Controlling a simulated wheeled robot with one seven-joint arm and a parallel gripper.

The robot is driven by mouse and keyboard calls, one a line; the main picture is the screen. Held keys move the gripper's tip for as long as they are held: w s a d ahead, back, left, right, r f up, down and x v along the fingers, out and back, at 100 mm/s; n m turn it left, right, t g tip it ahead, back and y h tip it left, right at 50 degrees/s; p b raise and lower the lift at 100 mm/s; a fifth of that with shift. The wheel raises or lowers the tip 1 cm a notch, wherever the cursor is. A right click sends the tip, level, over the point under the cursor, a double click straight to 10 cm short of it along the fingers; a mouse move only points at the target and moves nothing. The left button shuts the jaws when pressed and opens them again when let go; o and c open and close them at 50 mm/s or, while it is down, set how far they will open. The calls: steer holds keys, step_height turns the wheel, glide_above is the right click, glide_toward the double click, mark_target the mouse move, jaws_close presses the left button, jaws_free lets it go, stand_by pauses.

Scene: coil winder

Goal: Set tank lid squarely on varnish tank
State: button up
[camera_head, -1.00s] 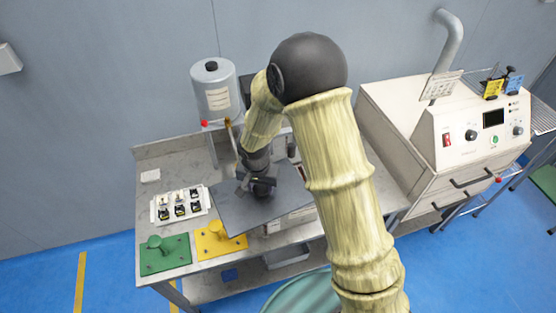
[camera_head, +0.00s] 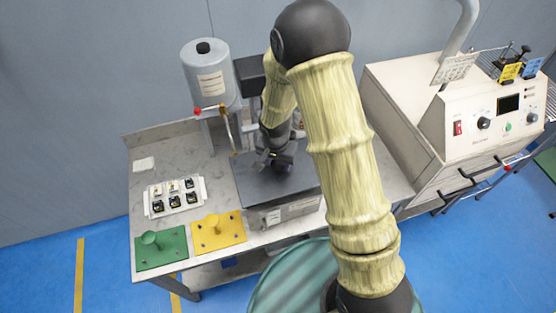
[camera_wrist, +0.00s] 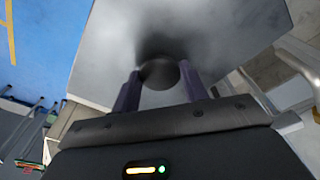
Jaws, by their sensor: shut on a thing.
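The tank lid (camera_head: 250,190) is a flat dark grey plate. It lies over the metal varnish tank (camera_head: 290,211), whose front wall with a white label shows below the lid's front edge in the head view. My gripper (camera_head: 281,164) is shut on the lid's round knob (camera_wrist: 159,73), which shows between the two fingers in the wrist view. The lid (camera_wrist: 225,25) fills the upper middle of the wrist view. My arm hides the lid's right part, so I cannot tell whether it rests fully on the rim or sits square.
A grey cylinder (camera_head: 211,78) with a red-tipped valve stands behind the tank. Left on the bench are a white tray (camera_head: 174,202) of small parts, a green plate (camera_head: 161,248) and a yellow plate (camera_head: 218,232) with knobs. A beige oven (camera_head: 440,130) stands right.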

steer(key=shift+f+b, duration=0.9)
steer(key=shift+f, duration=0.65)
steer(key=shift+w+b, duration=0.1)
steer(key=shift+b, duration=0.2)
stand_by(0.5)
steer(key=shift+f, duration=0.15)
steer(key=shift+f+b, duration=0.15)
steer(key=shift+b, duration=0.15)
steer(key=shift+f, duration=0.2)
steer(key=shift+s+a+f+b, duration=0.1)
steer(key=shift+s+f+b, duration=0.1)
steer(key=shift+b, duration=0.1)
steer(key=shift+w+f, duration=0.1)
steer(key=shift+f, duration=0.1)
steer(key=o, duration=1.4)
